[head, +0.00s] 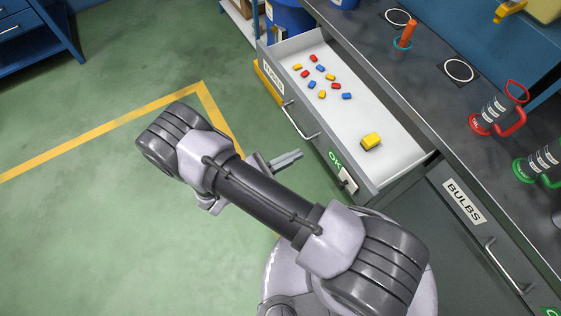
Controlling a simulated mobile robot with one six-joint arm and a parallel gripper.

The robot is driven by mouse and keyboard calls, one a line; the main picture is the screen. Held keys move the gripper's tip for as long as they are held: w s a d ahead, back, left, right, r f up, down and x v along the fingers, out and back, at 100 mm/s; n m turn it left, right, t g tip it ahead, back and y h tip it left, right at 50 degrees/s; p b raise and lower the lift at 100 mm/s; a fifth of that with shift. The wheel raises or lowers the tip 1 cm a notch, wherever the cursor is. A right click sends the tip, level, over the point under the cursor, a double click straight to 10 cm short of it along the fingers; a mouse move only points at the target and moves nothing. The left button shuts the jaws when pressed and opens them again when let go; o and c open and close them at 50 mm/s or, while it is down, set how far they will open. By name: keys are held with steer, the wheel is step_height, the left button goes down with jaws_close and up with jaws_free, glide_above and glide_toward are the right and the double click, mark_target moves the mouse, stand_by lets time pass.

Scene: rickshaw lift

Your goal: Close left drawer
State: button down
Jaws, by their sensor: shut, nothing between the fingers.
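The left drawer (385,163) is pulled open from the grey workbench. Its front faces my arm and carries a metal bar handle (300,122), a green OK label and a partly readable white label. Inside lie several small red, blue and yellow pieces and a larger yellow block (371,141). My gripper (300,155) is shut and empty. In the picture it is just left of the drawer front, below the handle. It appears apart from the drawer, though its exact distance is hard to tell. My arm hides part of the floor.
A drawer labelled BULBS (464,201) is shut to the right. The worktop (440,100) holds red and green handled items and an orange-handled tool (407,34). Blue bins stand behind the open drawer. Green floor (130,70) with yellow lines is clear at left.

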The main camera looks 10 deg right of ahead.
mark_target(321, 142)
steer(key=b+x, duration=0.1)
steer(key=x, duration=0.5)
steer(key=shift+d, duration=0.3)
